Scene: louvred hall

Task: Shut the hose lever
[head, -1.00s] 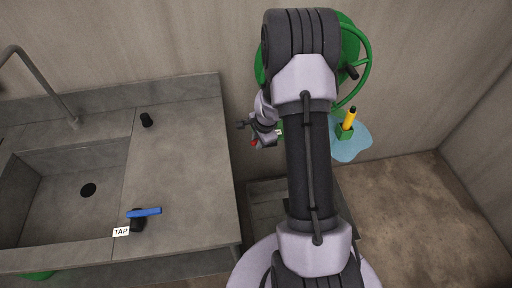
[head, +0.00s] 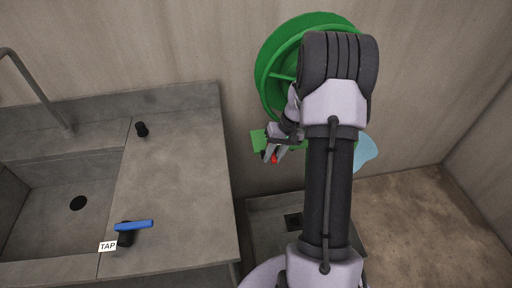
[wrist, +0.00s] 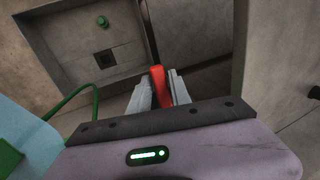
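The hose lever is a red bar; in the wrist view the red hose lever (wrist: 158,82) stands between the two pale fingers of my gripper (wrist: 160,88). The fingers are close on both sides of it and look shut on it. In the head view my gripper (head: 274,153) is below the green hose reel (head: 268,70), with a small red piece of the lever showing at its tips. The lever's pivot and most of its length are hidden there by the gripper.
A stone sink counter (head: 185,165) stands at left, with a blue tap lever (head: 134,225) labelled TAP and a black knob (head: 142,129). Below the reel is a basin with a drain (head: 293,221). A light-blue patch (head: 366,152) shows behind my arm. Floor is clear at right.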

